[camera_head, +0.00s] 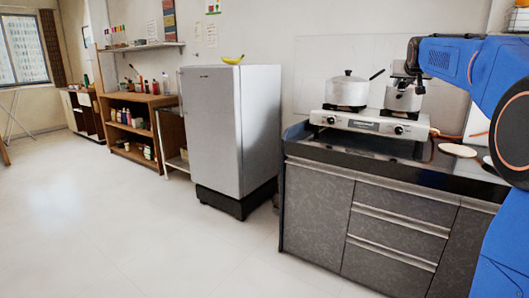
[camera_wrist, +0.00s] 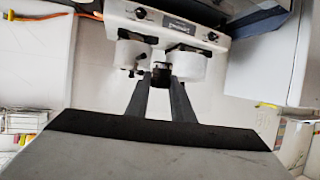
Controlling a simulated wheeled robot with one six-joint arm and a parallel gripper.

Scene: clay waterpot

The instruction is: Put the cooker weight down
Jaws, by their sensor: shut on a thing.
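My gripper (camera_wrist: 160,80) is shut on a small dark thing, the cooker weight (camera_wrist: 161,69), between its fingertips in the wrist view. In the head view my gripper (camera_head: 408,80) is at the right-hand cooker (camera_head: 402,100) on the stove, partly covering its top. The weight is too small to make out there. This cooker (camera_wrist: 131,54) also shows in the wrist view, left of my fingertips. Whether the weight touches anything else I cannot tell.
A lidded pot (camera_head: 346,92) with a long dark handle stands on the stove's left burner. The stove (camera_head: 370,122) sits on a dark counter (camera_head: 330,148). A round pale board (camera_head: 457,150) lies to its right. A fridge (camera_head: 228,130) with a banana (camera_head: 233,60) stands left.

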